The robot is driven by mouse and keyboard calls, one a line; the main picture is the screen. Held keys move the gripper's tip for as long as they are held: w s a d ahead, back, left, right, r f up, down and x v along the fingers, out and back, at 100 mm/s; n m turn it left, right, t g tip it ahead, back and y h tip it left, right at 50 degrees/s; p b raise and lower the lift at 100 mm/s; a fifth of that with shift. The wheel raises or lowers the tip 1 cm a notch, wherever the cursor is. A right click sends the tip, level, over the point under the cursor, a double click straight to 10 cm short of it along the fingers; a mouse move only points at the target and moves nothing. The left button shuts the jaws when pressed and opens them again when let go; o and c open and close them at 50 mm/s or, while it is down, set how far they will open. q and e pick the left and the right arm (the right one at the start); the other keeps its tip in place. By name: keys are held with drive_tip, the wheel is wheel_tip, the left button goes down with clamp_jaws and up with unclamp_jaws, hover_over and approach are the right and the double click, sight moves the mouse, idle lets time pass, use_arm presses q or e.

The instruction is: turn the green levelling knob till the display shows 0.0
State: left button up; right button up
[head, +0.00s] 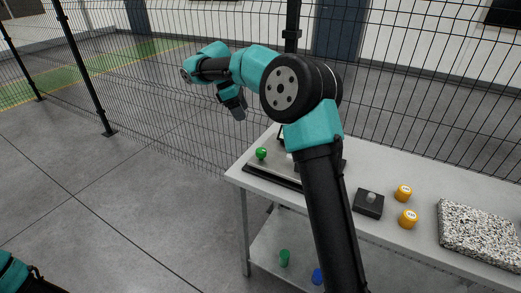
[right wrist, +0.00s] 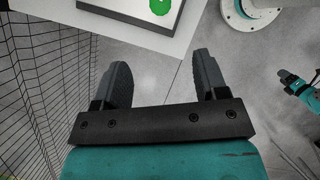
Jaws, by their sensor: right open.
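The green levelling knob (head: 261,153) sits on a dark-edged plate (head: 272,177) at the left end of the table. It also shows at the top edge of the right wrist view (right wrist: 160,5), partly cut off. My right gripper (head: 237,110) is open and empty, above and left of the knob, apart from it. Its two dark fingers are spread in the right wrist view (right wrist: 163,78), with bare floor between them. The display cannot be read; my right arm covers part of the plate. My left gripper (right wrist: 298,84) is small at the right of the wrist view.
The white table (head: 400,245) also bears a black block with a grey knob (head: 369,204), two yellow caps (head: 404,193) and a speckled slab (head: 480,235). Green (head: 284,257) and blue (head: 317,276) pieces lie on the lower shelf. A wire fence (head: 420,110) stands behind. Floor at left is clear.

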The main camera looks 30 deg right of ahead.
sight(261, 150)
drive_tip(key=x, duration=1.7)
drive_tip(key=shift+f, duration=0.25)
drive_tip(key=c, duration=0.9)
drive_tip(key=shift+m, duration=0.3)
